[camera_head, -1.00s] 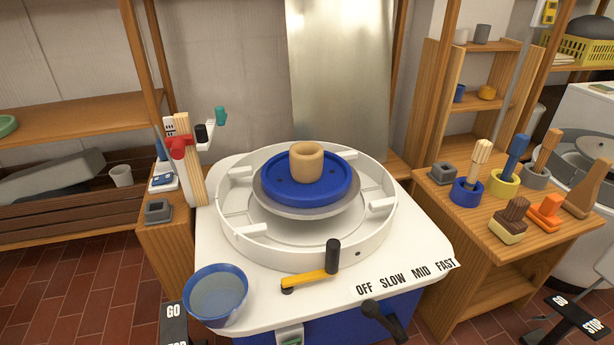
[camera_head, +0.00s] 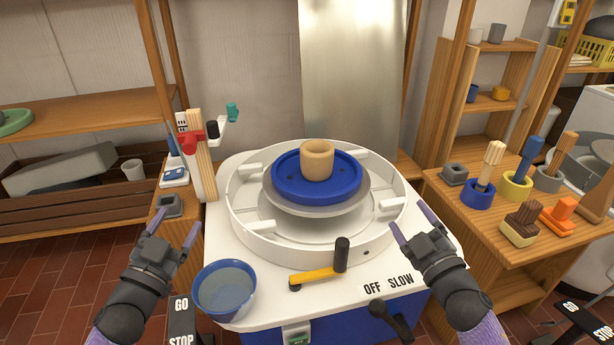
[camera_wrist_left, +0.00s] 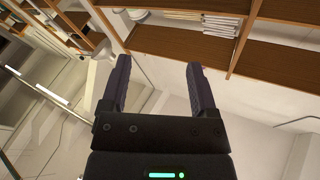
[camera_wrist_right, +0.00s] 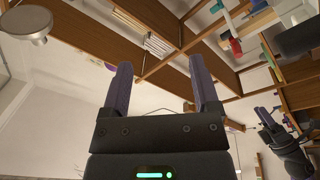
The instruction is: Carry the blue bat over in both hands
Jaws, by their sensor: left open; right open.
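The blue bat (camera_head: 290,184) is a round disc lying on the grey wheel head (camera_head: 272,196) inside the white splash pan (camera_head: 246,222). A tan clay cylinder (camera_head: 317,160) stands upright on the bat. My left gripper (camera_head: 173,229) is open and empty, left of the pan above the table's left edge. My right gripper (camera_head: 408,217) is open and empty, by the pan's right front side. Both are apart from the bat. The left wrist view shows the empty left fingers (camera_wrist_left: 158,85); the right wrist view shows the empty right fingers (camera_wrist_right: 160,88). Neither wrist view shows the bat.
A blue bowl (camera_head: 224,290) stands at the table's front left. A yellow lever with a black knob (camera_head: 318,276) is in front of the pan. A stand with red and teal parts (camera_head: 203,150) rises at the left. Tools in holders (camera_head: 484,180) fill the right bench.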

